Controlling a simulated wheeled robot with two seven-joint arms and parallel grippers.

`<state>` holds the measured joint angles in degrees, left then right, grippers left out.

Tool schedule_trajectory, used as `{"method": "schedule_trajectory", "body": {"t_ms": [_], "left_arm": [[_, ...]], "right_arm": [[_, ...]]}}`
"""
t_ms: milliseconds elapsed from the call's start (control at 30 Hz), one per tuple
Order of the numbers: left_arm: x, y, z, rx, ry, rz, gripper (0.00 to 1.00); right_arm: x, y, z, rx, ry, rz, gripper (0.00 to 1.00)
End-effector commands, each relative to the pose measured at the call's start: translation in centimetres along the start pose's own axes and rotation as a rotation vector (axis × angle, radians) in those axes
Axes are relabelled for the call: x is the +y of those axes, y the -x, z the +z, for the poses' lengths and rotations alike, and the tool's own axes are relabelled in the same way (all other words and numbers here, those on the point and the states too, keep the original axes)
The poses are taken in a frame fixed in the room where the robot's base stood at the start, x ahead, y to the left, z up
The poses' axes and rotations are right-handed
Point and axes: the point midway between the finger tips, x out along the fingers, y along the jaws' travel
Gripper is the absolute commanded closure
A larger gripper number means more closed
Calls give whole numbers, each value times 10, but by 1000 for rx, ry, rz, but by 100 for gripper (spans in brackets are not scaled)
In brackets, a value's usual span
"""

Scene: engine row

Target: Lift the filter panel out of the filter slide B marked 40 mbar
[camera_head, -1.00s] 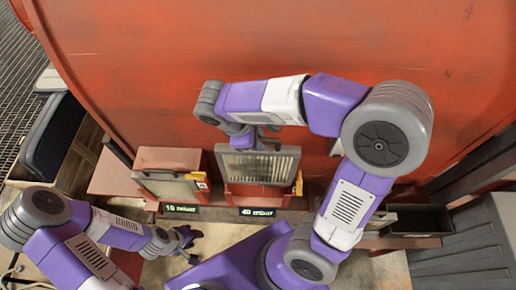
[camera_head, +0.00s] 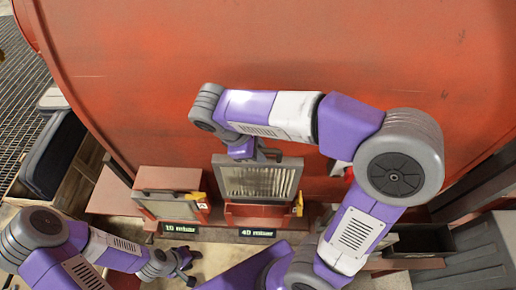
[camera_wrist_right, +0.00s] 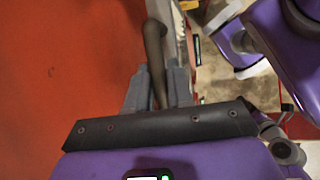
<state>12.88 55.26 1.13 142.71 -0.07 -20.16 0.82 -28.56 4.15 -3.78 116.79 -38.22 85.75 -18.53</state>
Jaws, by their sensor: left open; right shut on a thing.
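The filter panel (camera_head: 258,182), a grey frame with pale pleats, stands upright above the red filter slide B (camera_head: 256,215), whose sign (camera_head: 257,232) reads 40 mbar. My right gripper (camera_head: 266,155) is at the panel's top edge, shut on its handle. In the right wrist view the fingers (camera_wrist_right: 160,90) close around the dark handle bar (camera_wrist_right: 154,45). Whether the panel's lower edge is still inside the slide cannot be told. My left gripper (camera_head: 190,264) is open and empty, low at the left, away from the slides.
A second slide with its own panel (camera_head: 170,206) stands just left, above a 10 mbar sign (camera_head: 180,228). The big red engine wall (camera_head: 280,60) rises close behind. A grey bin (camera_head: 475,255) is at the right. A dark case (camera_head: 55,150) lies at the left.

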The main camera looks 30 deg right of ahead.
Motion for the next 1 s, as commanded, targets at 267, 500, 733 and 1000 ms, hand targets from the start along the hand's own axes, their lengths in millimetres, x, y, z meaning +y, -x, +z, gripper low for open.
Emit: {"method": "schedule_trajectory", "body": {"t_ms": [267, 500, 733, 1000], "left_arm": [[0, -1, 0, 0, 0, 0, 57], [-1, -2, 0, 0, 0, 0, 57], [-1, -3, 0, 0, 0, 0, 57], [-1, -3, 0, 0, 0, 0, 57]], "right_arm": [[-8, 2, 0, 2, 1, 2, 100], [-31, 6, 2, 1, 2, 2, 100], [-52, 10, 4, 2, 2, 3, 100], [-78, 14, 6, 1, 2, 3, 100]]}}
